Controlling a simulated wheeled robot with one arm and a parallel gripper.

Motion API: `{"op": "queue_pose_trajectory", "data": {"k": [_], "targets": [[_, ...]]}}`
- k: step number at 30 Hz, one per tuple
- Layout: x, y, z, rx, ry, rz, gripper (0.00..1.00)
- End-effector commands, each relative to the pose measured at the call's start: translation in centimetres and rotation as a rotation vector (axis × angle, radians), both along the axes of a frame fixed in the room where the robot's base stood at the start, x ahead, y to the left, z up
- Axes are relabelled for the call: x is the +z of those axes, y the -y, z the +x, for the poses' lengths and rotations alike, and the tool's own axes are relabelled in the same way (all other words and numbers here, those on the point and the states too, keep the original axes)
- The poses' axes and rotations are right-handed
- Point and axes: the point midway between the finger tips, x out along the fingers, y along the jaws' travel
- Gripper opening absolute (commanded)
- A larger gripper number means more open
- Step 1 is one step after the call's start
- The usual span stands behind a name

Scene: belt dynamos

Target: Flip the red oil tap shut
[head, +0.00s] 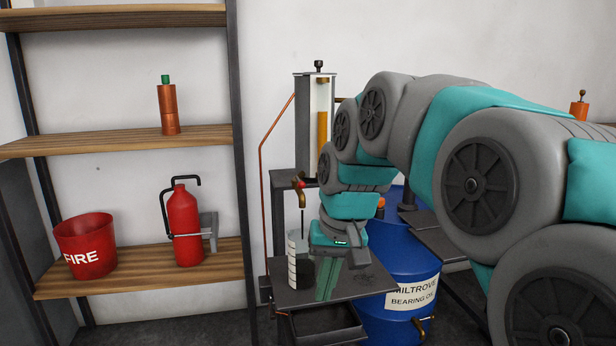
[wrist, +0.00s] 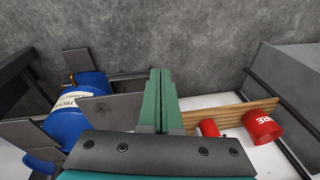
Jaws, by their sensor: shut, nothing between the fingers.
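The red oil tap (head: 300,184) is a small red and brass fitting below the tall oil gauge (head: 316,125) in the head view. A thin dark line runs down from it into a clear marked beaker (head: 292,268) holding dark liquid. My gripper (head: 325,295) is below and to the right of the tap, beside the beaker, with its green fingers pointing down. It is shut and empty, apart from the tap. The wrist view shows the fingers together (wrist: 160,75); the tap is not visible there.
The beaker stands on a dark metal stand (head: 345,286). A blue oil drum (head: 400,265) is close behind my gripper on the right. Wooden shelves on the left hold a red fire bucket (head: 85,243), a red extinguisher (head: 185,225) and a copper oil can (head: 168,108).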

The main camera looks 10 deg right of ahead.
Motion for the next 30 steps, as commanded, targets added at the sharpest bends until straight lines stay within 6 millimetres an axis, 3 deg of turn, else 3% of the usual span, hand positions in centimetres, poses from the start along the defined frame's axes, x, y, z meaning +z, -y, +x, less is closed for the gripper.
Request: {"op": "queue_pose_trajectory", "data": {"k": [3,15,21,30], "targets": [[2.9,0.5,3.3,-0.034,0.05,0.023,0.0],[11.0,3.7,12.1,-0.165,0.189,0.1,0.0],[14.6,5.9,15.6,-0.241,0.261,0.134,0.0],[18.1,8.8,18.6,-0.327,0.335,0.167,0.0]]}}
